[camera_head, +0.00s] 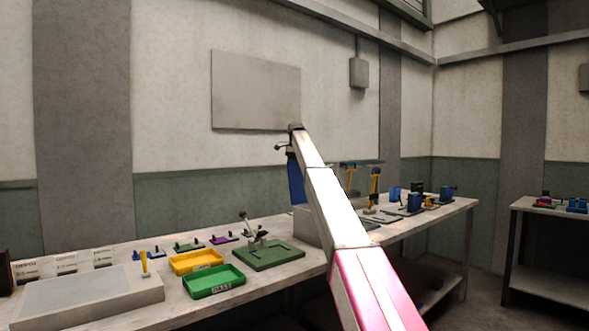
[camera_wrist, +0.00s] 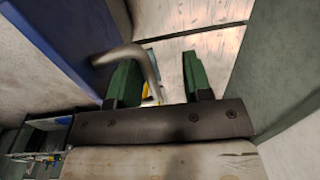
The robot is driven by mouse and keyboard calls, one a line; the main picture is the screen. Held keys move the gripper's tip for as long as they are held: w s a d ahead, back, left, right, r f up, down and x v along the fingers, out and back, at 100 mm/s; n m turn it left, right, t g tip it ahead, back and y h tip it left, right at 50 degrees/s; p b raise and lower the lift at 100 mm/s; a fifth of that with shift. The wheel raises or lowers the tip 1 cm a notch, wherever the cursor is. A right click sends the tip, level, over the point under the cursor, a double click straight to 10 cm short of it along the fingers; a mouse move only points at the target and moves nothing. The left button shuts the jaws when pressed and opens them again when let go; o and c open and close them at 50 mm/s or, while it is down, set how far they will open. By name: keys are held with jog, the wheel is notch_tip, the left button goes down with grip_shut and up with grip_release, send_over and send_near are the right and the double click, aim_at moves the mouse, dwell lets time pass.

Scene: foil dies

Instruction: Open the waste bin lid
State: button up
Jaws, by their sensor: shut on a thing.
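A blue panel (camera_head: 296,180), which looks like the waste bin lid, stands steeply raised at the back of the long bench, partly hidden by my arm. A grey box (camera_head: 304,225) below it, probably the bin, is also mostly hidden. In the wrist view the blue panel (camera_wrist: 65,35) fills the upper left, with a bent grey metal handle (camera_wrist: 128,53) coming off it. In the head view my gripper (camera_head: 295,130) is at the panel's top edge.
On the bench, left of my arm, are a yellow tray (camera_head: 196,262), a green tray (camera_head: 213,281) and a green clamp fixture (camera_head: 268,255). Several blue and yellow tools stand to the right. A grey board (camera_head: 256,90) hangs on the wall behind.

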notch_tip(320, 180, up, 10)
jog(key=shift+s+d+f, duration=0.15)
jog(key=shift+f, duration=0.05)
dwell(0.4)
